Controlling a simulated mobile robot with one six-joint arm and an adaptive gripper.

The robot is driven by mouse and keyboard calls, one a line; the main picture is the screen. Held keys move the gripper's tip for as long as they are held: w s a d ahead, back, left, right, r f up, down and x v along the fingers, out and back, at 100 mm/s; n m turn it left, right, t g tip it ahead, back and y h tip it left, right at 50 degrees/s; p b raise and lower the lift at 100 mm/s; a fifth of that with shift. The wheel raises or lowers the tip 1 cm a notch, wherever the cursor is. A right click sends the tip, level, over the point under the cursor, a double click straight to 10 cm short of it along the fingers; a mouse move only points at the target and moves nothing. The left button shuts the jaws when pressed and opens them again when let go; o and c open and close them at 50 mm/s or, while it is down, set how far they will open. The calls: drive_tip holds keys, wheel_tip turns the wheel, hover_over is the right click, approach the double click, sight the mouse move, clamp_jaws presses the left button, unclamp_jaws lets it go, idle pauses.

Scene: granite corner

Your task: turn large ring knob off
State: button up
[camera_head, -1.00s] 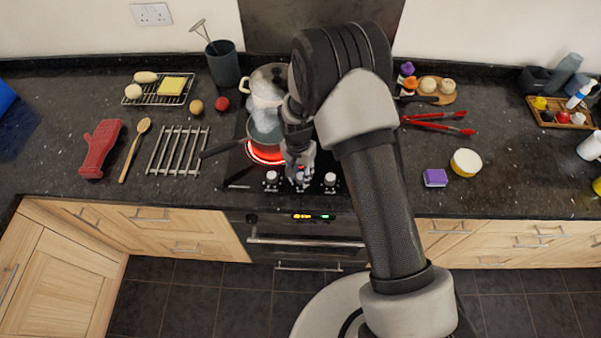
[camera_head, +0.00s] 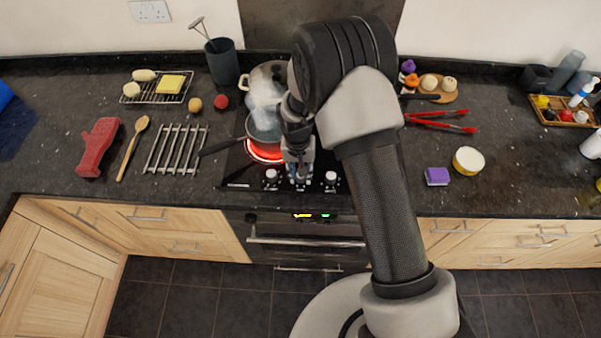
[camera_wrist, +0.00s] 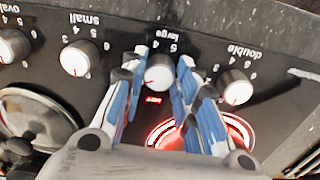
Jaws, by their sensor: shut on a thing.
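The large ring knob (camera_wrist: 158,75), white-capped with a dark base, sits on the black hob panel under the word "large". My gripper (camera_wrist: 161,60) has its blue-padded fingers on both sides of this knob and is shut on it. In the head view my gripper (camera_head: 299,172) is at the front of the hob and mostly covers the knob. I cannot tell the knob's exact setting. A ring (camera_wrist: 245,129) glows red between and beside my fingers in the wrist view. In the head view a glowing ring (camera_head: 262,155) lies under a steaming saucepan (camera_head: 263,124).
The small knob (camera_wrist: 76,58) and double knob (camera_wrist: 236,88) flank the held knob closely. The oval knob (camera_wrist: 12,46) is farther left.

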drive_tip(key=n+b, duration=0.1)
drive_tip(key=n, duration=0.4)
drive_tip(key=shift+n, duration=0.4)
drive_tip(key=n, duration=0.5)
drive_tip(key=shift+n, duration=0.4)
drive_tip(key=shift+t, duration=0.3)
drive_tip(key=o, duration=1.1)
drive_tip(key=r, duration=1.2)
drive_tip(key=shift+s+a, duration=0.1)
drive_tip(key=shift+s, duration=0.2)
